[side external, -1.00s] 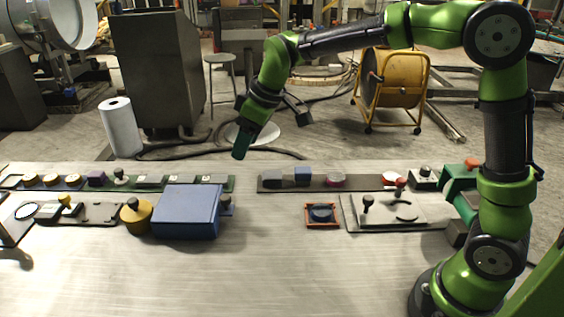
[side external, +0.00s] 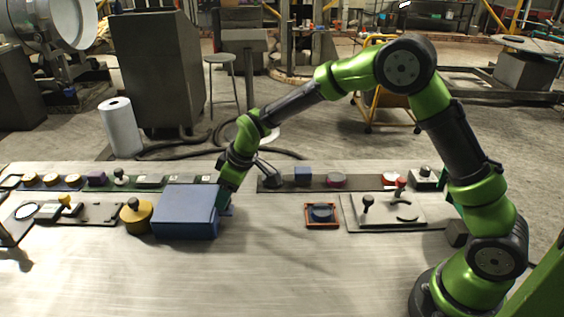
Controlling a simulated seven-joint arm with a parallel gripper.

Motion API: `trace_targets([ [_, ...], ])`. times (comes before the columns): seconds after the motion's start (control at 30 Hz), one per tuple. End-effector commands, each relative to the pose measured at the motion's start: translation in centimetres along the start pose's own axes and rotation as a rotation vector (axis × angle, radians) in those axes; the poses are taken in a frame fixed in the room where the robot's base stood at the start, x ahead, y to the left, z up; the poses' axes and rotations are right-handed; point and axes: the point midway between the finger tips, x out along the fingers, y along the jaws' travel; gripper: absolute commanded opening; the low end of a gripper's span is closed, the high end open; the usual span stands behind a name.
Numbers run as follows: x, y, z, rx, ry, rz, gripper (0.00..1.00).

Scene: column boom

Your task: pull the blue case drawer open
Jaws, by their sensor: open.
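The blue case (side external: 186,211) sits on the table left of the middle. Its drawer face is on the right side, where a small blue edge (side external: 226,211) shows. The dark drawer knob seen there earlier is now hidden behind my gripper. My gripper (side external: 226,200) is down at the right side of the case, pointing downward, with its fingertips at the drawer's front. The jaws are open. I cannot tell from this view whether the fingers touch the knob or stand around it. The drawer looks closed.
A yellow round knob (side external: 136,216) stands against the case's left side. Behind is a strip of small parts (side external: 150,181). An orange-rimmed tray (side external: 322,215) and a grey plate with a lever (side external: 385,211) lie to the right. The table between case and tray is clear.

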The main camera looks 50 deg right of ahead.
Motion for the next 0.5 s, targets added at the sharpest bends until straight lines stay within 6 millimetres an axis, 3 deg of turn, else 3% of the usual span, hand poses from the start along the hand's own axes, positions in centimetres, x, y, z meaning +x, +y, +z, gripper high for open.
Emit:
trace_targets([
  [0.37,0.71,0.01,-0.02,0.0,0.001,0.0,0.58],
  [0.5,0.7,0.0,-0.01,0.0,0.0,0.0,0.4],
])
